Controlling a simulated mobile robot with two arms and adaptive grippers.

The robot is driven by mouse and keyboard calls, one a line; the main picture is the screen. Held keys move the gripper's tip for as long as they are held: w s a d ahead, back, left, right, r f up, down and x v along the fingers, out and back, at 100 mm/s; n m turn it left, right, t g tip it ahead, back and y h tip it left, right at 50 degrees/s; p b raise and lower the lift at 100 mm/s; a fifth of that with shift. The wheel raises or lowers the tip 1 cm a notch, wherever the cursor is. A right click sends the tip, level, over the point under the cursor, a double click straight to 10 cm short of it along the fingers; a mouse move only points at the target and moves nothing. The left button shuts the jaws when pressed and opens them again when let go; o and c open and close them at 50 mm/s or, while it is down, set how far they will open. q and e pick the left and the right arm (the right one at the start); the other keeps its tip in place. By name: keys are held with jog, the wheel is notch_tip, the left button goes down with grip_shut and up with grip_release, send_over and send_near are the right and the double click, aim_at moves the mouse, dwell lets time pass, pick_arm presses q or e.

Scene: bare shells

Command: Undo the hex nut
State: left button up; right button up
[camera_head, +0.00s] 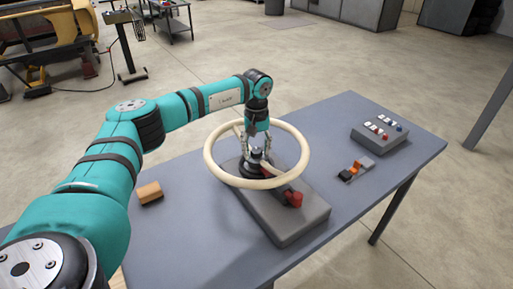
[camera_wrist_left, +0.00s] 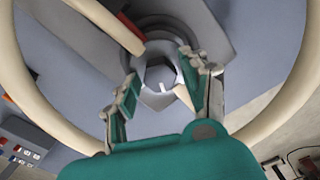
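A cream ring-shaped wheel (camera_head: 213,168) sits raised over a grey block base (camera_head: 290,235) on the table; its rim also arcs through the left wrist view (camera_wrist_left: 30,95). At its middle is a dark round hub (camera_head: 253,171). The left wrist view shows a grey hexagonal piece (camera_wrist_left: 160,76), seemingly the hex nut, at the hub's centre. My left gripper (camera_head: 257,148) points down inside the wheel. Its two fingers (camera_wrist_left: 160,82) are spread on either side of the hexagonal piece; whether they touch it I cannot tell. My right gripper is in neither view.
A red-tipped part (camera_head: 294,199) sticks out on the base's front right. A tan block (camera_head: 149,192) lies left on the table (camera_head: 335,120). A small orange and grey item (camera_head: 356,168) and a switch box (camera_head: 380,137) lie right. The table's far middle is clear.

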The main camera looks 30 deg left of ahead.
pick_arm(q)
jog(key=c, duration=0.8)
jog(key=shift+n, duration=0.3)
jog(key=n, duration=0.5)
jog(key=shift+n+b, duration=0.3)
jog(key=shift+n, duration=0.1)
jog(key=n, duration=0.5)
jog(key=shift+n, duration=0.3)
jog(key=o, duration=1.2)
jog(key=shift+c, duration=0.2)
